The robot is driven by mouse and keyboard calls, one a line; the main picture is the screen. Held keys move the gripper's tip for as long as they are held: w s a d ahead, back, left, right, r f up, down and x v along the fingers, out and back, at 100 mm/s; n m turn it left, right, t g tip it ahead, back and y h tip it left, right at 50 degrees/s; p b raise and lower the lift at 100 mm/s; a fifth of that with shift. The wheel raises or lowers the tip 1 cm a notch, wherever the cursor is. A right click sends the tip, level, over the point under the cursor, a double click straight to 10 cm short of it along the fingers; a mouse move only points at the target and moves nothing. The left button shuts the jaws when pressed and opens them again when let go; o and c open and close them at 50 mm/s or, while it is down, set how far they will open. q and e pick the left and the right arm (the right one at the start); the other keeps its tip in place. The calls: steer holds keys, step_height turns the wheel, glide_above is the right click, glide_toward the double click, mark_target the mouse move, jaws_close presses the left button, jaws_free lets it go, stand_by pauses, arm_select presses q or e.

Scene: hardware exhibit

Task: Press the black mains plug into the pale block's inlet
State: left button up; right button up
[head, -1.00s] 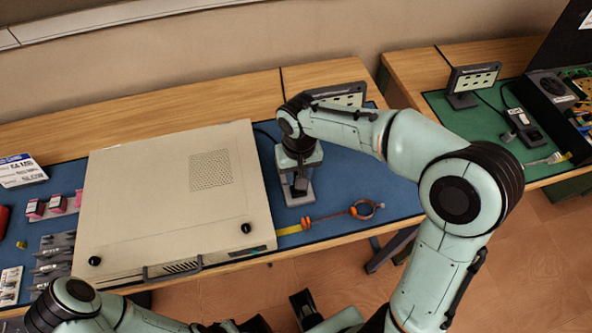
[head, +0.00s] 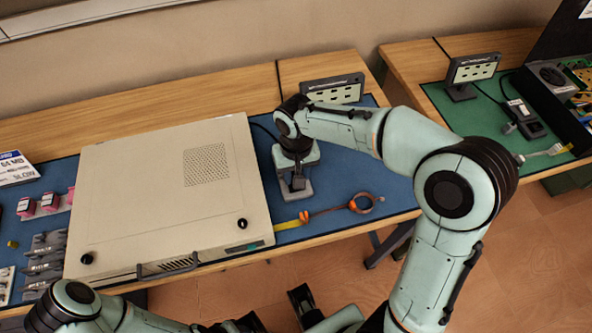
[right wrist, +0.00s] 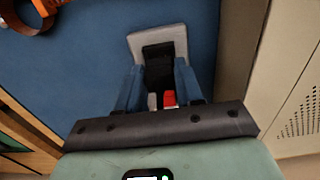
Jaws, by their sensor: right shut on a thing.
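The pale block (head: 303,190) stands on the blue mat, just right of the large beige case. It also shows in the right wrist view (right wrist: 174,34), ahead of the fingers. My right gripper (head: 294,162) points down at the block. In the right wrist view its blue fingers (right wrist: 158,85) are shut on the black mains plug (right wrist: 158,72). The plug's far end overlaps the block's dark face, and I cannot tell how deep it sits in the inlet.
The beige case (head: 140,205) fills the mat to the left. An orange-banded cable with a ring (head: 340,207) lies right of the block. A small panel on a stand (head: 333,90) is behind. The mat right of the block is mostly clear.

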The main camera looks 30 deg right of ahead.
steer(key=shift+f+b, duration=0.8)
steer(key=shift+f, duration=0.4)
stand_by(1.4)
steer(key=o, duration=0.9)
steer(key=shift+s, duration=0.1)
steer(key=shift+a+f, duration=0.1)
steer(key=shift+a, duration=0.1)
steer(key=c, duration=0.3)
steer(key=shift+o, duration=0.3)
steer(key=shift+o, duration=0.2)
steer(key=shift+o, duration=0.8)
steer(key=shift+r, duration=0.3)
steer(key=shift+r+p, duration=0.1)
steer(key=shift+p, duration=0.25)
